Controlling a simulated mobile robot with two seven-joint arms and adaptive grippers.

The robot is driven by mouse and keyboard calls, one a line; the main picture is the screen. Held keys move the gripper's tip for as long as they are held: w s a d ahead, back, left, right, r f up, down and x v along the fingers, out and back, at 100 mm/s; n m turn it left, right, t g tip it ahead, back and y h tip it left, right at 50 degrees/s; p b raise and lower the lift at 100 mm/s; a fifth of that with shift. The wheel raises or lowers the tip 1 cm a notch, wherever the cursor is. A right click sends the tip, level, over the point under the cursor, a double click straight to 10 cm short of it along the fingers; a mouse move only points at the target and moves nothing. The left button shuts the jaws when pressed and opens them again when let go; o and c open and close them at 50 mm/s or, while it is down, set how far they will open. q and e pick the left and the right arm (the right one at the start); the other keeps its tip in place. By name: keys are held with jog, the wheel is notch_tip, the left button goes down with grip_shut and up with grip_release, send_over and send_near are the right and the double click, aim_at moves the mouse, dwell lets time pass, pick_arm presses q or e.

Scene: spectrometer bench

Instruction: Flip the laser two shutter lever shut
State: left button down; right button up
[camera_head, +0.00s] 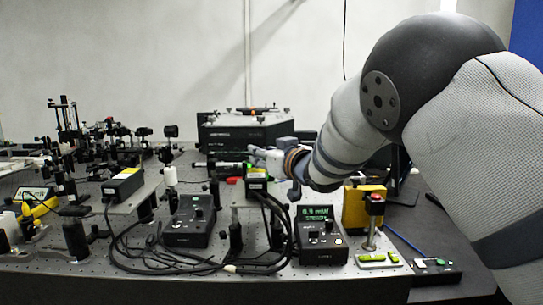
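My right arm comes in from the right and its gripper (262,155) points left, just above a black box with a yellow label (257,184) on a raised plate. The gripper is small and partly turned away, so I cannot tell whether it is open or shut. A small red part (233,180) sits just left of that box; I cannot tell whether it is the shutter lever. A similar yellow-labelled box (122,187) stands further left. I cannot read which one is laser two. My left gripper is not in view.
A controller with a green 0.9 mW display (320,235) and another controller (190,222) stand in front. Black cables (190,264) loop between them. A large black instrument (242,132) stands behind.

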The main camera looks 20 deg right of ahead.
jog(key=v, duration=1.1)
